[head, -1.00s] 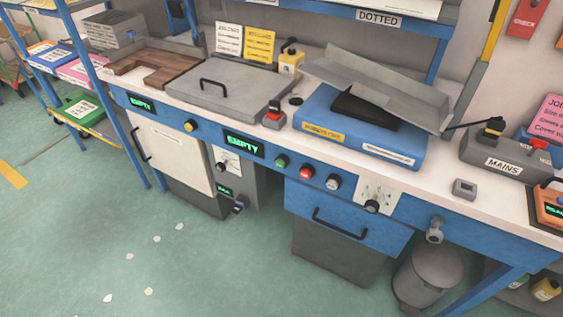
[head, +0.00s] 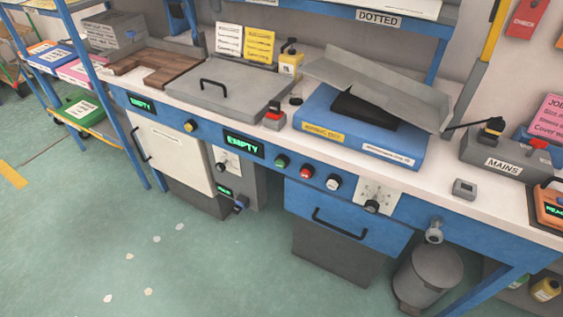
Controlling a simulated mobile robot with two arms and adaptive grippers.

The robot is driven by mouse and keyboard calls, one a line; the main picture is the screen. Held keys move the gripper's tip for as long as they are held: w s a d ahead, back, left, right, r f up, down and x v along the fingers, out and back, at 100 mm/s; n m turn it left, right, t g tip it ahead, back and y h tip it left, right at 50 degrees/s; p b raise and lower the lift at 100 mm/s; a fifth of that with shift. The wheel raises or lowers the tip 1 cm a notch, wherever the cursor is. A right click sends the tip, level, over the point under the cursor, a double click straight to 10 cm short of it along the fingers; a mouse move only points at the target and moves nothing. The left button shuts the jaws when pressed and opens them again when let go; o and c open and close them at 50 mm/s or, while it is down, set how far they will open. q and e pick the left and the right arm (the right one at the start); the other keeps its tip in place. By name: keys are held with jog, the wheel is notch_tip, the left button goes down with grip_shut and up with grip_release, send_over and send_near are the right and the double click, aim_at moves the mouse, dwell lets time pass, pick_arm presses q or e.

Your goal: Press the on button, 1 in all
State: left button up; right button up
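A row of buttons sits on the blue front panel of the bench. A green button (head: 281,161) is on the left of the row, a red button (head: 306,171) in the middle and a pale, dark-rimmed button (head: 333,182) on the right. I cannot read which one is marked as on. A yellow button (head: 190,126) sits further left on the panel. A small red-topped switch (head: 274,115) stands on the bench top. Neither of my grippers shows in the head view.
A lit display (head: 243,144) reads EMPTY. The blue machine (head: 408,157) with a raised grey cover stands on the white bench top. A grey MAINS box (head: 503,164) is at right. A drawer handle (head: 345,225) and a bin (head: 428,275) are below.

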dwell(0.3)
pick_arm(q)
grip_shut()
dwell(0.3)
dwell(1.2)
